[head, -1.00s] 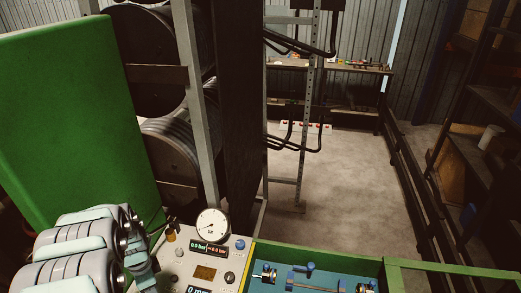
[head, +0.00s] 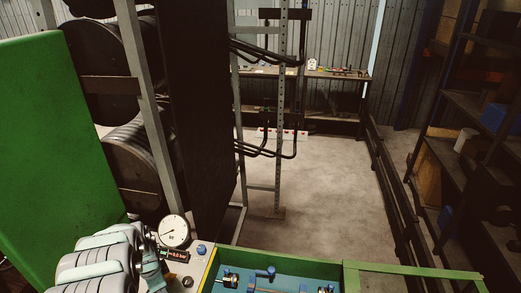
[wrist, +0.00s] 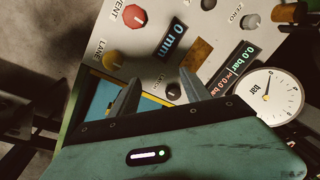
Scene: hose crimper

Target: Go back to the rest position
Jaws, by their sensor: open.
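My gripper (wrist: 163,90) shows in the wrist view with its two grey fingers apart and nothing between them. It is over the control panel (wrist: 205,22), which has a red knob (wrist: 134,16), a "0 mm" display (wrist: 172,40), a bar display (wrist: 240,62) and a round pressure gauge (wrist: 268,95). In the head view my arm's grey links are at the lower left, beside the same gauge (head: 174,231). My gripper cannot be made out in the head view.
A blue tray with a green rim (head: 405,270) holds small metal and blue parts, right of the panel. A big green housing (head: 50,140) stands at the left. Behind are a rack with black drums (head: 100,70), a workbench (head: 340,76) and shelves (head: 450,150). The middle floor is open.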

